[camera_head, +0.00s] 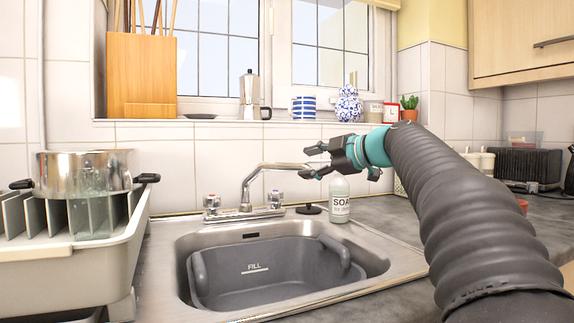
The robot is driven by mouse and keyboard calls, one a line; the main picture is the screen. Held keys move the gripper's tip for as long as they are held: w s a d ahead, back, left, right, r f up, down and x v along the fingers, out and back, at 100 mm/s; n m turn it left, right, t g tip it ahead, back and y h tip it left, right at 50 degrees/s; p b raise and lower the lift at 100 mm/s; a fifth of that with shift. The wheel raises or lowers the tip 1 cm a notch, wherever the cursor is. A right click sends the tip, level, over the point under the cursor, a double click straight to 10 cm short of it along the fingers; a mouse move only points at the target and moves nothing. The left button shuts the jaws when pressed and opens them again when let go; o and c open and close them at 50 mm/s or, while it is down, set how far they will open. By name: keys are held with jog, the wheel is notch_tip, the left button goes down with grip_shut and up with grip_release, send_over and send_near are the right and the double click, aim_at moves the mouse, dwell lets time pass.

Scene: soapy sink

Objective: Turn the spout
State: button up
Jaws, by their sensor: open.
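The spout (262,170) is a chrome tube on a mixer tap at the back of the sink. It rises from the tap body and reaches right, toward my gripper. Two tap handles (211,203) (275,197) flank its base. My gripper (306,161) is black with a teal wrist, and its fingers point left. It is open and empty, beside the spout's free end. The spout's tip shows close to the fingers; I cannot tell whether they touch. My arm comes in from the lower right.
A white soap bottle (340,205) stands below my gripper at the sink's back right. A grey basin (260,281) marked FILL sits in the sink. A dish rack (62,262) with a pot (83,172) stands at left. The windowsill above holds a moka pot, mug and jar.

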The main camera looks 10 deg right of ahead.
aim_at(288, 167)
jog(key=p+x, duration=0.1)
jog(key=x, duration=0.6)
jog(key=shift+w+a+f+p, duration=0.15)
jog(key=shift+w+a+p, duration=0.05)
jog(key=shift+w+p, duration=0.1)
grip_shut()
